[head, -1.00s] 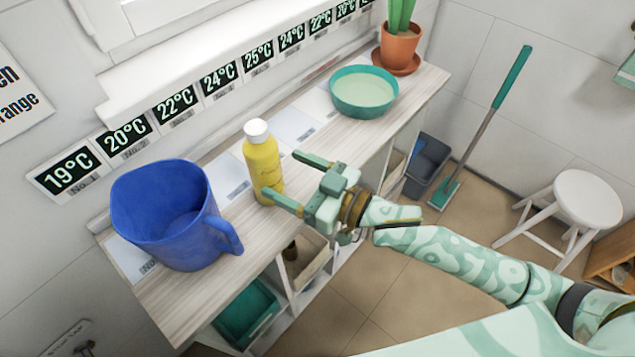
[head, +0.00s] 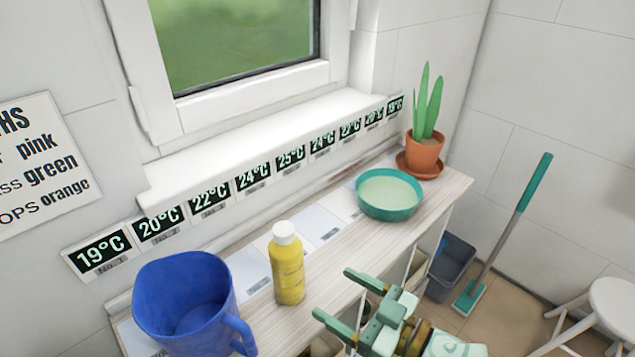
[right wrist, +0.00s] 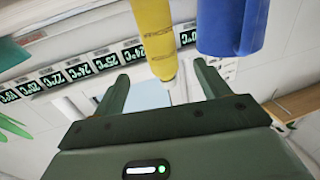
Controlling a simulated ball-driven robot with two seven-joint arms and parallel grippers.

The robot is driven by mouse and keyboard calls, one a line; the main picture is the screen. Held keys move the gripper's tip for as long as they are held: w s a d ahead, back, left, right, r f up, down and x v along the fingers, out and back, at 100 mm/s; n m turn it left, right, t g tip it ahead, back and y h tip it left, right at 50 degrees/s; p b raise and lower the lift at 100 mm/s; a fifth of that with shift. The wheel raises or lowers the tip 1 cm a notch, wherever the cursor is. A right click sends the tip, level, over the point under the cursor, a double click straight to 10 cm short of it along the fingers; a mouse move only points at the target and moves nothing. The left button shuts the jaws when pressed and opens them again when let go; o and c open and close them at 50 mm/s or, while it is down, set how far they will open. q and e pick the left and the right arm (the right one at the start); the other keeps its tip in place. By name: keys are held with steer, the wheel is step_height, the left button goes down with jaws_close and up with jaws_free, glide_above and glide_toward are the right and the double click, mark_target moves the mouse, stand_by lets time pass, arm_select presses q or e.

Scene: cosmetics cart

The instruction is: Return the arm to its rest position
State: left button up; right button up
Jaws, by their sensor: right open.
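My right gripper (head: 338,297) is in the lower middle of the head view, open and empty, at the front edge of the shelf top. It points toward the yellow bottle but stands apart from it. In the right wrist view its two fingers (right wrist: 160,85) are spread, with the yellow bottle (right wrist: 153,35) beyond them. The yellow bottle (head: 288,272) with a white cap stands upright on the wooden shelf top (head: 345,262). My left gripper is not in view.
A blue mug (head: 185,300) stands left of the bottle. A teal bowl (head: 389,192) and a potted plant (head: 425,152) stand toward the far end. A grey bin (head: 452,265), a mop (head: 510,230) and a white stool (head: 610,305) are on the floor at right.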

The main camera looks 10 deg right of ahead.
steer(key=s+d+f+m+g+h, duration=0.1)
steer(key=s+d+f+g+h, duration=0.1)
steer(key=s+d+f+h, duration=0.35)
steer(key=s+d+f+g+h, duration=0.2)
steer(key=s+d+h, duration=0.1)
steer(key=d+h, duration=0.4)
steer(key=s+d+f+m+g+h, duration=0.1)
steer(key=s+d+f+g+h, duration=0.1)
steer(key=s+d+f+h, duration=0.45)
steer(key=s+a+f+g+y, duration=0.1)
steer(key=s+f+g+y, duration=0.1)
steer(key=f, duration=0.9)
steer(key=s+a+f+g+y, duration=0.1)
steer(key=s+a+f+y, duration=0.1)
steer(key=f, duration=0.9)
steer(key=s+f+m+g+y, duration=0.1)
steer(key=s+f, duration=0.6)
steer(key=s, duration=0.3)
steer(key=s+f+m+g, duration=0.1)
steer(key=s+f+m, duration=0.1)
steer(key=s+f, duration=0.5)
steer(key=s, duration=0.3)
steer(key=shift+d+m+g+y, duration=0.2)
steer(key=shift+m+g+y, duration=0.1)
steer(key=shift+g+y, duration=0.1)
